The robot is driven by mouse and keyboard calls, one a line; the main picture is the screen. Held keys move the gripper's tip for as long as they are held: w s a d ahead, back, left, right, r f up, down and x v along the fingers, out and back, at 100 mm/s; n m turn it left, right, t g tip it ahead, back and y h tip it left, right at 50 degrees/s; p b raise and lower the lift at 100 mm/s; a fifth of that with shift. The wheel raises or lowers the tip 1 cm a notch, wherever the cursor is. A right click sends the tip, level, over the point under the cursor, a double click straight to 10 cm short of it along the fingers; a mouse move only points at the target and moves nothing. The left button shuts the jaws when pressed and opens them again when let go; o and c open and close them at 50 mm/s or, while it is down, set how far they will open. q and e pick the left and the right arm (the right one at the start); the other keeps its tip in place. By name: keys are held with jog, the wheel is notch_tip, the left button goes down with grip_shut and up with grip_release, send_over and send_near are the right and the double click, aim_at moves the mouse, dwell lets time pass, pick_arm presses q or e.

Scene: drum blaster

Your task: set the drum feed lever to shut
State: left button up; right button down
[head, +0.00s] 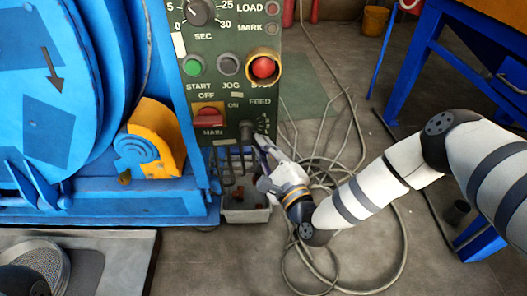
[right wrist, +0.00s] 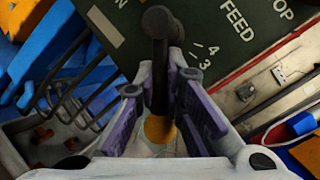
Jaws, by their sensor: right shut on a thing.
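The green control panel (head: 225,85) carries the dark feed lever (head: 247,131) at its lower right, under the FEED label. The lever also shows in the right wrist view (right wrist: 158,60) as a black bar with a round end. My right gripper (head: 262,143) is at the lever, and in its wrist view the purple-padded fingers (right wrist: 160,105) lie on either side of the bar, shut on it. Scale marks, with 3 and 4 readable, lie beside the lever. Its exact setting is hard to read. My left gripper is not in view.
The red MAIN switch (head: 209,117) is left of the lever, and a red stop button (head: 263,67) is above. The blue drum machine (head: 60,90) stands left. A grey bin (head: 245,212) and loose cables (head: 340,165) lie below. A blue table (head: 430,25) stands right.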

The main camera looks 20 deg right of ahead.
jog(key=shift+a+f+m+t+b, duration=0.3)
jog(key=shift+f+m+b, duration=0.1)
jog(key=shift+m+b, duration=0.45)
jog(key=c, duration=1.7)
grip_release()
jog(key=shift+r, duration=0.1)
jog(key=shift+o, duration=0.2)
jog(key=v, duration=1.2)
jog(key=shift+r, duration=0.1)
